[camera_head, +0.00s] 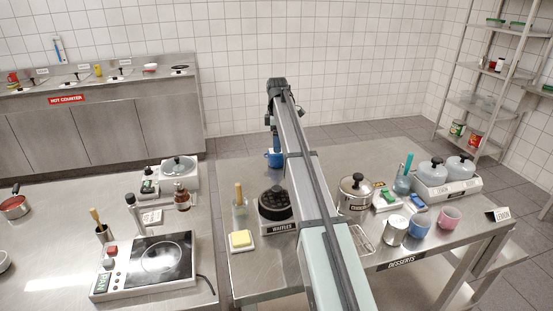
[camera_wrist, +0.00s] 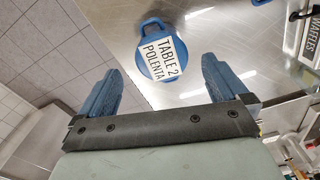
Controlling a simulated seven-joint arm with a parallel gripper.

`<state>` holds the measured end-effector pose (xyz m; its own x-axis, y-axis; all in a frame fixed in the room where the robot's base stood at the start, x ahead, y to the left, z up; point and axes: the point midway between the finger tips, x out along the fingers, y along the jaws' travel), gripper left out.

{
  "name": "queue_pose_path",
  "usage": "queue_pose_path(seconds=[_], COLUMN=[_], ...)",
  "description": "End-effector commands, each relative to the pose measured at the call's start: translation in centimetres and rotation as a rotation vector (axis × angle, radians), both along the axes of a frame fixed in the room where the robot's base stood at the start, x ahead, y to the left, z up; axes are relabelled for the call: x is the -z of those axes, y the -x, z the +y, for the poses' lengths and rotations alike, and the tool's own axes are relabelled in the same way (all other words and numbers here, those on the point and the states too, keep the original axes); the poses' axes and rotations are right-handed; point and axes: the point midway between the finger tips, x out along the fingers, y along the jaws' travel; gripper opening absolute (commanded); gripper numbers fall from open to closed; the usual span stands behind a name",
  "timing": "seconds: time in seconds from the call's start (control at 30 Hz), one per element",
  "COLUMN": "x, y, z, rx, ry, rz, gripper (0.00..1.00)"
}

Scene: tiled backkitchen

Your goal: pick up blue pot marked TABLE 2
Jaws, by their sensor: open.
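The blue pot (camera_wrist: 155,66) shows in the wrist view with a white label reading TABLE 2 POLENTA. It stands on the steel table, just beyond and between my gripper's two blue fingers. My gripper (camera_wrist: 162,88) is open and empty, with the fingers spread wide. In the head view the blue pot (camera_head: 273,158) is near the far left edge of the desserts table, partly hidden by my arm. My gripper (camera_head: 274,138) is above it there, and its fingertips are hard to make out.
The waffle maker (camera_head: 276,203) stands on the desserts table (camera_head: 270,272) nearer than the pot. The table's far edge is close to the pot.

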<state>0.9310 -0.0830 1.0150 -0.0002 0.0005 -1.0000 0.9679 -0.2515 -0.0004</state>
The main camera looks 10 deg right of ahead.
Motion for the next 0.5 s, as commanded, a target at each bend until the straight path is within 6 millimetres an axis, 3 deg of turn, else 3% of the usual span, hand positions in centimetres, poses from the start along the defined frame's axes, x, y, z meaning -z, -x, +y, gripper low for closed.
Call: queue_pose_path(seconds=[0.1, 0.5], x=[1.8, 4.7], y=[0.1, 0.2], z=[0.0, 0.2], rx=[0.000, 0.000], ry=[0.001, 0.001], rz=[0.001, 0.001], gripper=[1.00, 1.00])
